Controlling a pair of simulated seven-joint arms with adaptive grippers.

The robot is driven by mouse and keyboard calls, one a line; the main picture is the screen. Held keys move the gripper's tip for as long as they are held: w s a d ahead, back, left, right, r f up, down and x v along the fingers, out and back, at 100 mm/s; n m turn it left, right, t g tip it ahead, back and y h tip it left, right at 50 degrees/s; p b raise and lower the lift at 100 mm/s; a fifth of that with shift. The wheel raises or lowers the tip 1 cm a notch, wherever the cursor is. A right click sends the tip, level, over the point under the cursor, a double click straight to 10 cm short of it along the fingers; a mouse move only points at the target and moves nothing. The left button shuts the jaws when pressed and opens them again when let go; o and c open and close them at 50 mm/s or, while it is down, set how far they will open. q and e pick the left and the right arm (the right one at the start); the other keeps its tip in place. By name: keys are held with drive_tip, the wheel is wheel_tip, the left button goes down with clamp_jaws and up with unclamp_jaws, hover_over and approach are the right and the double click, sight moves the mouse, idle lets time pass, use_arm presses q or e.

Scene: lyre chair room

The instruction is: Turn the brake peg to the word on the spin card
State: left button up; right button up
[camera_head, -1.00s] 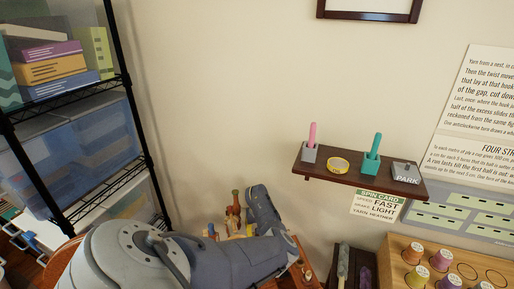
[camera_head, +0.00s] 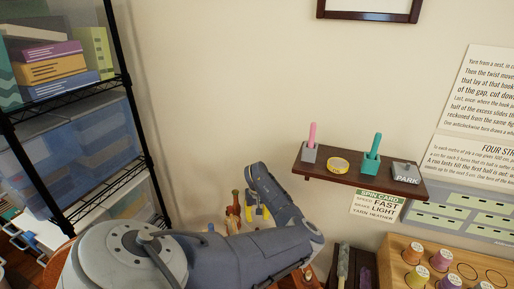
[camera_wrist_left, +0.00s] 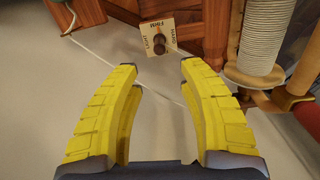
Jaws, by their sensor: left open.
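The brake peg (camera_wrist_left: 159,44) is a dark round knob on a small pale plate (camera_wrist_left: 147,28) with words around it, in the left wrist view. The plate is fixed by a wooden post. Its words are small and tilted; one on the left looks like LIGHT. The spin card (camera_head: 377,205) hangs under the wall shelf and reads speed FAST, brake LIGHT, yarn HEATHER. My left gripper (camera_wrist_left: 157,77) is open and empty, its yellow fingers either side of the line to the peg, the peg beyond the tips. In the head view the peg is not distinguishable. My right gripper is out of view.
In the wrist view, a ribbed pale spool (camera_wrist_left: 262,40) and a red rod stand at the right. The wall shelf (camera_head: 345,176) holds pegs in blocks, yellow tape and a PARK block. A wire rack (camera_head: 118,60) stands left.

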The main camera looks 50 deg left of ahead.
use_arm(q)
wheel_tip(320, 180, up, 5)
drive_tip(key=w+m, duration=0.2)
drive_tip(key=m, duration=0.1)
drive_tip(key=f+m, duration=0.2)
drive_tip(key=f, duration=0.3)
drive_tip(key=s+f+m, duration=0.1)
drive_tip(key=f+m, duration=0.2)
drive_tip(key=f, duration=0.2)
drive_tip(key=s+f+m, duration=0.1)
drive_tip(key=f+m, duration=0.1)
drive_tip(key=f, duration=0.4)
drive_tip(key=shift+d+m, duration=0.2)
drive_tip(key=shift+m, duration=0.2)
idle(0.4)
clamp_jaws()
